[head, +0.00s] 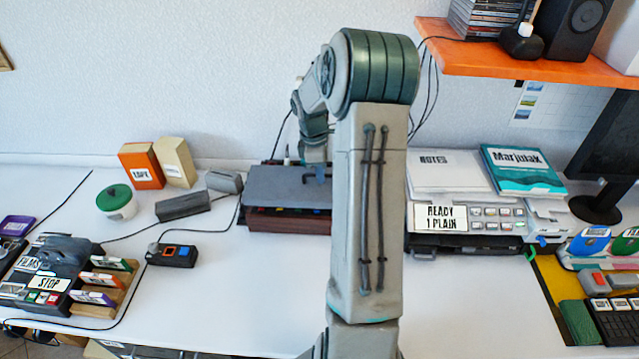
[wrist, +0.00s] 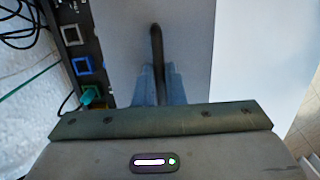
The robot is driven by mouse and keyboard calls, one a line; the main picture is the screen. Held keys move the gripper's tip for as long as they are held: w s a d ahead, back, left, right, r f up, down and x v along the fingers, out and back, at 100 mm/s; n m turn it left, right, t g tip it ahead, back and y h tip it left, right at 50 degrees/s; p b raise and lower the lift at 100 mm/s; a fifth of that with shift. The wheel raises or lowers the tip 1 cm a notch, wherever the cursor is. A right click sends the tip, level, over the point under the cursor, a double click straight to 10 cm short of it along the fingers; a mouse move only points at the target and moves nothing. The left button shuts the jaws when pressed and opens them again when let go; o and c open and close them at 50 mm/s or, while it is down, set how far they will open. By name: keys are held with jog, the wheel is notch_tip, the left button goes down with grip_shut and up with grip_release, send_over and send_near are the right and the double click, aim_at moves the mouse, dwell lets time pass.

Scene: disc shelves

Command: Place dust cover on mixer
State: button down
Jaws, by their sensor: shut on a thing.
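The dust cover is a flat grey panel (head: 278,184) lying over the mixer, with a dark bar handle (wrist: 156,42) on its top. My gripper (head: 318,172) is shut on that handle, and its blue fingers also show in the wrist view (wrist: 159,85). The mixer (head: 285,225) is a dark reddish-brown box, with a dark front strip and small coloured knobs below the cover's front edge. Its dark socket panel (wrist: 80,62) shows left of the cover in the wrist view. I cannot tell whether the cover rests on the mixer or hangs just above it.
A grey box (head: 224,181) and a dark grey block (head: 183,205) stand left of the mixer. A printer-like machine (head: 470,218) with books on it stands to the right. An orange shelf (head: 530,62) hangs above right. The white desk is clear in front of the mixer.

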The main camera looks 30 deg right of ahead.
jog(key=shift+f, duration=2.1)
jog(key=c, duration=1.5)
grip_release()
